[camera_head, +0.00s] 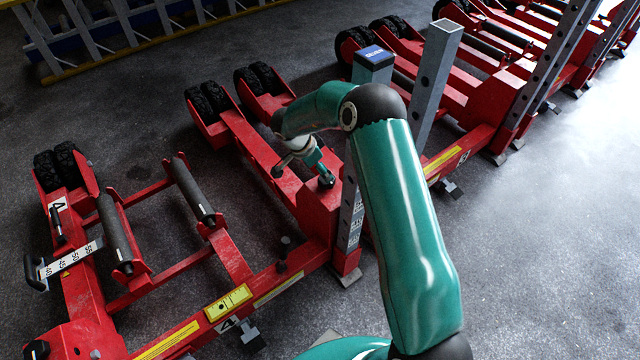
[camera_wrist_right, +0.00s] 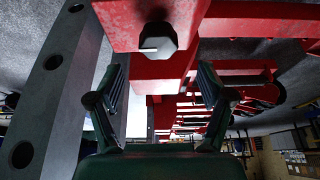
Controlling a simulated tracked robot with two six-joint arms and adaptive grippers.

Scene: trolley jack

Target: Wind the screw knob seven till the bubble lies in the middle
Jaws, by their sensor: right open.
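A black faceted screw knob (camera_wrist_right: 157,42) with a white mark shows in the right wrist view, under a red beam. My right gripper (camera_wrist_right: 160,75) is open, its fingers on either side below the knob in that view; I see no contact. In the head view my right gripper (camera_head: 303,162) is over the red jack, close to a dark knob (camera_head: 326,181). I cannot read a number seven on either knob. A yellow level vial (camera_head: 228,302) sits on the front red beam; its bubble is too small to place. My left gripper is not in view.
A grey perforated post (camera_head: 434,85) and a blue-capped post (camera_head: 373,62) stand close behind my right arm. Black rollers (camera_head: 193,190) and wheels (camera_head: 67,165) are on the left. More red jacks fill the back right. Grey floor (camera_head: 560,240) is clear at right.

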